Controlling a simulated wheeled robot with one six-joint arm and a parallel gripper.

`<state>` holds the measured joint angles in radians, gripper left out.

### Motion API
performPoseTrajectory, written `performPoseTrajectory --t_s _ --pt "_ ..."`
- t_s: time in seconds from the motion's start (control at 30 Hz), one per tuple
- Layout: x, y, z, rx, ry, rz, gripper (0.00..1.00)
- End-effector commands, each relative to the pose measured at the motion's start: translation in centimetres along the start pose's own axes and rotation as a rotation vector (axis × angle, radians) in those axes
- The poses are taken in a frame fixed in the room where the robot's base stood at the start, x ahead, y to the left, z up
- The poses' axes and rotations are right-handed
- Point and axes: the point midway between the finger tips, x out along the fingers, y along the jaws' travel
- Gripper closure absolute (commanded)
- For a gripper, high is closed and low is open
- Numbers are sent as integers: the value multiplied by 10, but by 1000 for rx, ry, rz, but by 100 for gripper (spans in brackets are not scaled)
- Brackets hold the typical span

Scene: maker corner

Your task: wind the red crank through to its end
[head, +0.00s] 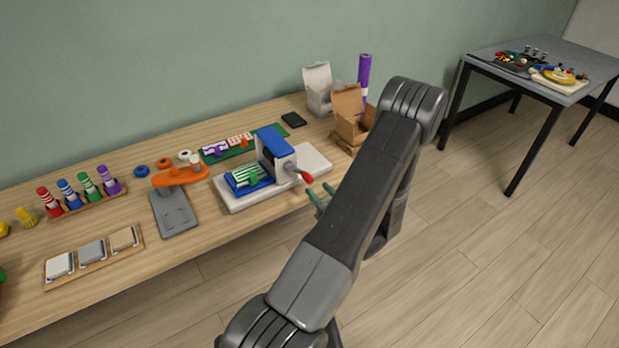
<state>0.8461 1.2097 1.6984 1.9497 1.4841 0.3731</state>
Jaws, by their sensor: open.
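The red crank (306,177) sticks out on the right side of a blue and white machine (275,150), on a short grey arm. The machine stands on a pale grey base plate (310,160) at the front part of the wooden table. A blue and green striped piece (248,178) lies at the machine's left side. My gripper (321,193) shows its green fingers apart, just below and right of the crank's red end. It looks empty. My arm hides most of the gripper, and I cannot tell the exact gap to the crank.
Two open cardboard boxes, one white (319,90) and one brown (352,119), and a purple cylinder (364,78) stand behind my arm. An orange tool on a grey plate (174,213) lies left of the machine. Floor right of the table is clear up to a grey table (585,65).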

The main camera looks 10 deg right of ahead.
Motion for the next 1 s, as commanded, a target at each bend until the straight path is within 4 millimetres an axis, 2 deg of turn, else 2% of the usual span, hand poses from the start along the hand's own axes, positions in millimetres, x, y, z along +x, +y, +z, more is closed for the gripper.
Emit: performPoseTrajectory --t_s 0.1,0.3,0.5,0.73,0.77,0.97,1.0 --pt "25 2 1 0 2 4 55" --pt "52 1 1 0 2 3 55" --pt "63 1 0 1 1 1 55" --pt "63 0 0 1 1 0 55" --pt "63 0 0 1 1 0 59" --pt "63 0 0 1 1 0 98" --pt "63 0 0 0 1 0 100"
